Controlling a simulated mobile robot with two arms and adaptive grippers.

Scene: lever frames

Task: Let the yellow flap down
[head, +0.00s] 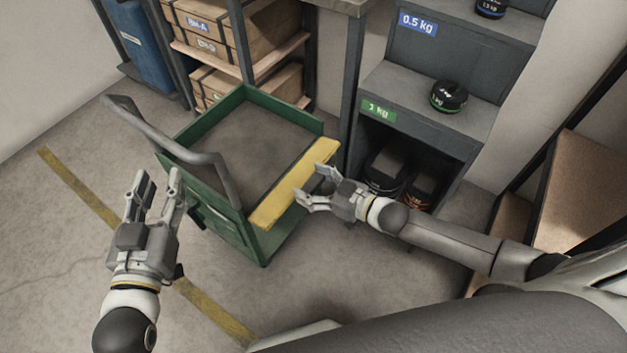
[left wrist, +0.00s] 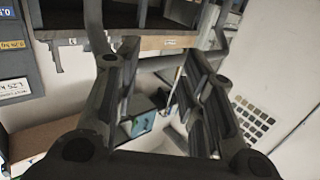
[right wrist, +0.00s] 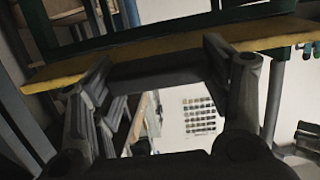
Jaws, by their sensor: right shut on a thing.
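The yellow flap (head: 296,184) is a long board along the right edge of the green cart (head: 232,229). It lies about level with the cart's rim, its broad face showing from above. My right gripper (head: 315,186) is at the outer side of the flap, shut on a dark bar (right wrist: 155,74) fixed to it. In the right wrist view the flap (right wrist: 150,48) runs right across above the fingers. My left gripper (head: 158,186) is open and empty, left of the cart and apart from it; its spread fingers show in the left wrist view (left wrist: 163,95).
A grey push handle (head: 208,160) rises at the cart's left. The cart's bed looks empty. A grey shelf (head: 420,130) with round weights stands close on the right, and a rack with boxes (head: 230,30) stands behind. Floor is free at the front left.

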